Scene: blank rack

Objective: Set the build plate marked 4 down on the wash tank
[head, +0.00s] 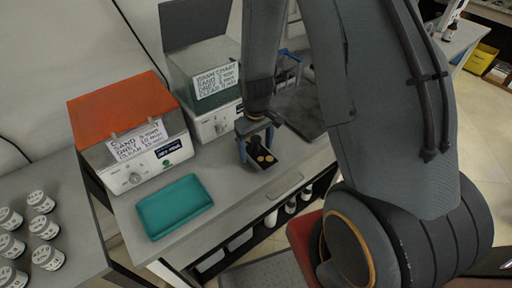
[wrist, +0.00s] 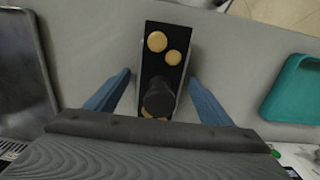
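A black build plate (wrist: 152,65) with gold round parts and a dark upright knob (wrist: 159,97) lies on the grey bench. It also shows in the head view (head: 264,163). No number on it is readable. My gripper (wrist: 158,92) is over the plate, its blue fingers either side of the knob with a gap on both sides. It is open and holds nothing. In the head view my gripper (head: 258,135) partly covers the plate. Two machines stand behind: one with a raised grey lid (head: 205,75), one with an orange lid (head: 118,105). I cannot tell which is the wash tank.
A teal tray (head: 174,206) lies at the bench's front left. A dark flat tray (head: 301,112) lies right of my gripper, near a blue-framed holder (head: 289,68). Several labelled jars (head: 46,228) stand on the left table. Bench between teal tray and plate is clear.

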